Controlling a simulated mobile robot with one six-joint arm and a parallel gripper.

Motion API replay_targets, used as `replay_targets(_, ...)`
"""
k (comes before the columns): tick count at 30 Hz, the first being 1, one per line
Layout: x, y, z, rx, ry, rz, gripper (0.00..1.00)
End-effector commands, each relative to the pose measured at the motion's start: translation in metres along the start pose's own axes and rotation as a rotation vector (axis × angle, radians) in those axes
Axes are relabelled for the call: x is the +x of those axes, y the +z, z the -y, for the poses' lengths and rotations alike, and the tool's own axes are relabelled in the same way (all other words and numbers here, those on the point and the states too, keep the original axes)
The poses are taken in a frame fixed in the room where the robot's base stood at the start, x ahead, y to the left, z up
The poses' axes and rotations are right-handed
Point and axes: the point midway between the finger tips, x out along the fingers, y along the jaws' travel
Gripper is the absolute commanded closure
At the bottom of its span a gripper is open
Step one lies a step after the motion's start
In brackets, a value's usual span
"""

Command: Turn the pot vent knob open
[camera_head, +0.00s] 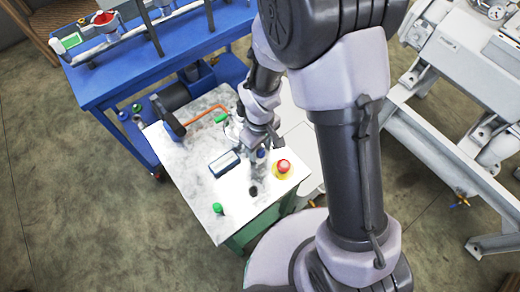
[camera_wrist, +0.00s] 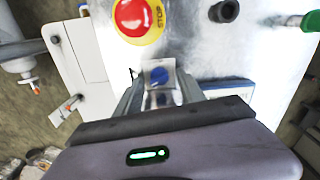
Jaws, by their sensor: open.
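A small blue round knob (camera_wrist: 161,77) on a pale square plate shows just beyond and between my fingertips in the wrist view. In the head view it is a blue spot (camera_head: 261,153) beside my gripper (camera_head: 261,142). My gripper also shows in the wrist view (camera_wrist: 160,90), with its fingers apart and nothing clearly held. Whether the fingers touch the blue knob I cannot tell. A black round knob (camera_wrist: 224,11) and a green knob (camera_wrist: 311,20) are also on the top. No label shows which one is the pot vent knob.
A red emergency stop (camera_head: 283,166) on a yellow ring sits close to my gripper. A blue-framed box (camera_head: 224,162) stands left of it. A blue bench (camera_head: 120,70) stands behind.

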Motion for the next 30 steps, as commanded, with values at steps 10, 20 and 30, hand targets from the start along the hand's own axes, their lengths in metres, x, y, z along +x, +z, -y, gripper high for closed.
replay_targets(10,0.0017,-0.0001,-0.0001,0.0,0.0,0.0,0.65)
replay_targets(20,0.0022,-0.0002,-0.0002,0.022,0.0,-0.001,1.0)
replay_targets(30,0.0023,0.0001,-0.0013,0.417,0.0,0.0,1.0)
